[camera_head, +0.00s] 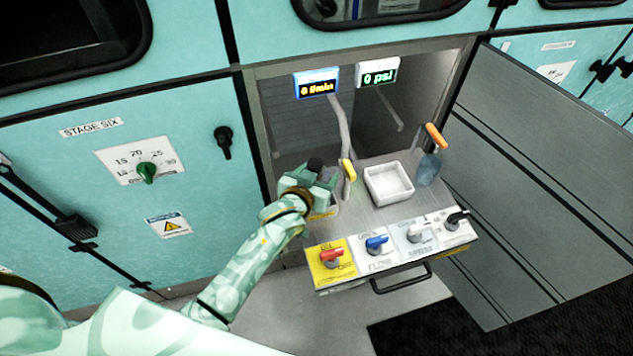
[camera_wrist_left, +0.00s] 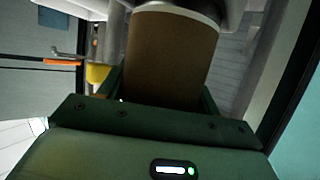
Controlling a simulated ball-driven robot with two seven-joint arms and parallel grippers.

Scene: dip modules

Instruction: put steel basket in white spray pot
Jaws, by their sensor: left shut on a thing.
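My left gripper (camera_head: 322,180) reaches over the left end of the steel bench. In the left wrist view its jaws are shut on a brown, rounded handle-like thing (camera_wrist_left: 170,55) with a pale rim. I cannot tell whether this belongs to the steel basket; its lower part is hidden. The white square pot (camera_head: 391,200), open at the top, stands on the bench to the right of the gripper. A blue-grey basket-like container (camera_head: 428,170) with an orange handle (camera_head: 435,136) stands right of the pot. My right gripper is not in view.
A yellow-ended piece (camera_head: 348,170) stands between gripper and pot, close to the gripper. Coloured valve knobs (camera_head: 376,243) line the sloped front panel. Two displays (camera_head: 377,73) hang above the bench. An open grey door (camera_head: 560,170) bounds the right side.

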